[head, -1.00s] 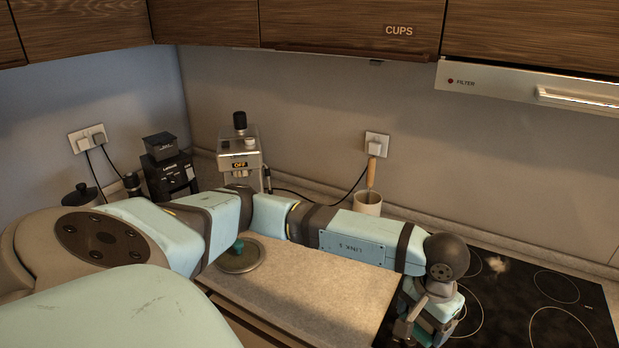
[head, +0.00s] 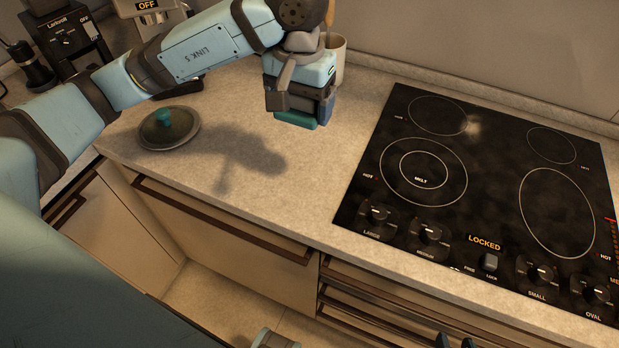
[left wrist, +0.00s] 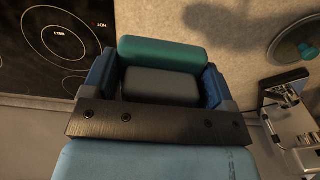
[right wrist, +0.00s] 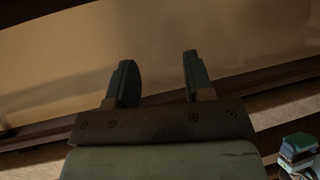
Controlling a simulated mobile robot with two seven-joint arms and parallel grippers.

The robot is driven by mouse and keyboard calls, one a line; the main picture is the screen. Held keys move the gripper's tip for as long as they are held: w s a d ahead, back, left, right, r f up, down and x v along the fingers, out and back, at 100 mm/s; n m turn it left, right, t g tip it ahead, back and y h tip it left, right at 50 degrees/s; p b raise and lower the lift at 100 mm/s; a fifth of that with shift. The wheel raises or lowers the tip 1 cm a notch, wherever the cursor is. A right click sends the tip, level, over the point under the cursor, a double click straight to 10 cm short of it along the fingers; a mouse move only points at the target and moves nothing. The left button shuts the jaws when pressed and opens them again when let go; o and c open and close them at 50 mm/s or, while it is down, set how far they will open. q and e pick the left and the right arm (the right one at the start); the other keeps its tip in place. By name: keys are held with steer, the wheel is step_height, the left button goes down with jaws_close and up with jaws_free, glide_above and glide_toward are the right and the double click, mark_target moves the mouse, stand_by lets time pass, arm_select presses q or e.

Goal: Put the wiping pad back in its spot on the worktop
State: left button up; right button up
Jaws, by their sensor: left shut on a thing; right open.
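The wiping pad (head: 296,119) is a teal block held under my left gripper (head: 300,104). The left wrist view shows the pad (left wrist: 165,53) between the blue fingers, which are shut on it. The pad is above the worktop (head: 320,180), left of the hob, with a shadow on the surface below and to the left. No marked spot for the pad can be made out. My right gripper (right wrist: 158,76) is open and empty in the right wrist view, facing a pale cabinet front; its dark fingertips just show at the head view's bottom edge.
The black hob (head: 485,190) is on the right. A round lid (head: 180,137) with a teal knob lies on the worktop at left. A pale mug (head: 338,58) stands just behind my left gripper. Coffee machines are at the back left. The worktop's front middle is clear.

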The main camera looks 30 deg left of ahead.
arm_select(q)
step_height(320, 180, down, 6)
glide_above(302, 186)
step_height(302, 186, down, 9)
steer(key=shift+s+p, duration=0.1)
steer(key=shift+p, duration=0.2)
step_height(302, 186, down, 4)
steer(key=shift+f, duration=0.1)
arm_select(e)
steer(key=shift+s+f, duration=0.1)
steer(key=shift+s, duration=0.4)
